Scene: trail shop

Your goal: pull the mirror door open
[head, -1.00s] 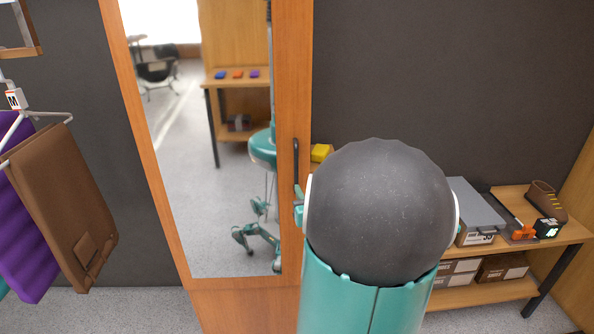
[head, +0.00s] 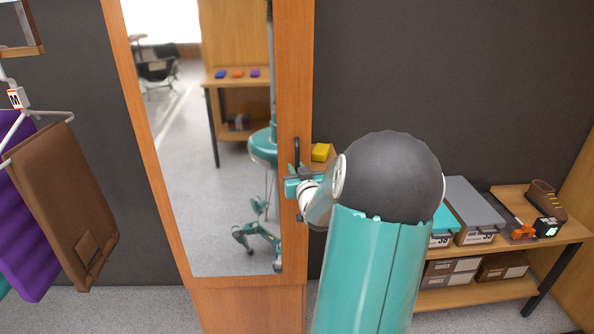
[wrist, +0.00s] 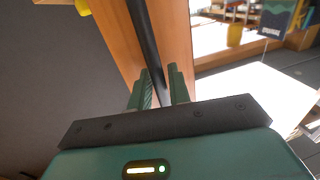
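The mirror door (head: 291,80) is a tall wooden frame around a mirror. It looks closed. Its dark vertical bar handle (head: 297,150) is on the right stile, and my gripper (head: 296,182) is at the handle's lower part in the head view. In the wrist view the dark handle (wrist: 146,40) runs down between the two green fingers of my gripper (wrist: 160,78). The fingers stand apart, one on each side of the bar, with a small gap showing on the right. The handle's lower end is hidden by the gripper.
A low shelf (head: 563,236) with shoe boxes and a brown shoe (head: 547,200) stands at the right. A yellow item (head: 321,152) sits just right of the door. A brown garment (head: 66,205) hangs at the left. Floor shows in front of the wall at the left.

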